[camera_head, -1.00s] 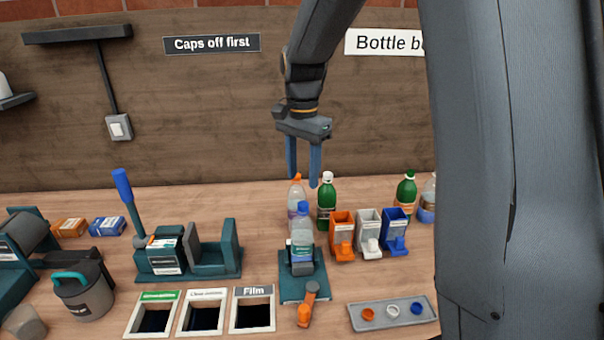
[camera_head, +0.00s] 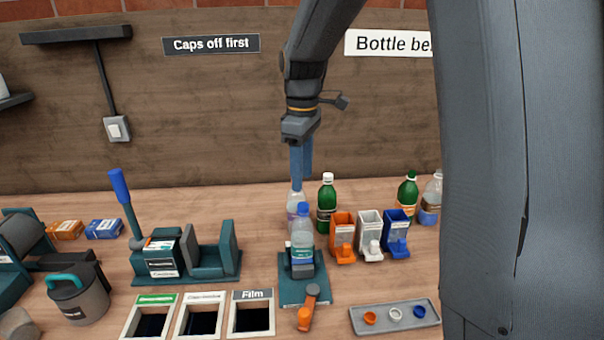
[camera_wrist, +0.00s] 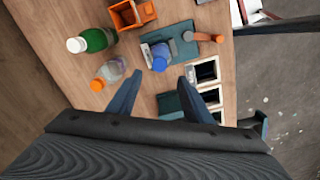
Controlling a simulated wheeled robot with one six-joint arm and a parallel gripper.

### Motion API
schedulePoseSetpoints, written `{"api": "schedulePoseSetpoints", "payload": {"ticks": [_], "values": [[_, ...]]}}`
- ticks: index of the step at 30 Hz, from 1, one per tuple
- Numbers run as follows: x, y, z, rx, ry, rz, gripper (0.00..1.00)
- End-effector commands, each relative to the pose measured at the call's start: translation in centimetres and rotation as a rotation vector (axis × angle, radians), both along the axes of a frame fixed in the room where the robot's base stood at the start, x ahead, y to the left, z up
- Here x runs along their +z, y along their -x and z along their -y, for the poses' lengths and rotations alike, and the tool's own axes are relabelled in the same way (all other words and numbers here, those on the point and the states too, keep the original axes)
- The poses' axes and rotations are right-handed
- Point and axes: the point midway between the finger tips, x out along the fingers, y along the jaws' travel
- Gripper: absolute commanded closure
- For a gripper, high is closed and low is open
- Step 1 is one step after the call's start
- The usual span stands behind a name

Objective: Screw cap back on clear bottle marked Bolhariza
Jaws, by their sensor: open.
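A clear bottle (camera_head: 302,232) with a blue cap stands upright in a teal stand (camera_head: 290,292); its label is too small to read. The blue cap shows in the wrist view (camera_wrist: 160,63). A second clear bottle (camera_head: 293,216) stands behind it, partly hidden; its orange cap (camera_wrist: 97,85) shows in the wrist view. I cannot read which bottle says Bolhariza. A grey tray (camera_head: 358,322) holds an orange cap (camera_head: 369,318), a white cap (camera_head: 394,314) and a blue cap (camera_head: 419,312). My gripper (camera_head: 300,183) is open and empty, in line with the orange-capped bottle's top; it shows in the wrist view (camera_wrist: 160,92).
A green bottle (camera_head: 327,205) stands right of the clear ones. Orange (camera_head: 342,228), white (camera_head: 369,228) and blue (camera_head: 397,228) bins stand nearby. An orange-ended lever (camera_head: 305,318) sits at the stand's front. Another green bottle (camera_head: 407,193) and clear bottle (camera_head: 430,205) stand farther right. Framed openings (camera_head: 270,293) lie front left.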

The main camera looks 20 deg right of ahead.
Motion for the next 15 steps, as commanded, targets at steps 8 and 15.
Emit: {"api": "schedulePoseSetpoints", "payload": {"ticks": [8,15], "values": [[-0.03,0.05,-0.06,0.506,0.003,0.001,0.54],[-0.01,0.10,-0.09,0.739,0.005,0.001,0.54]]}}
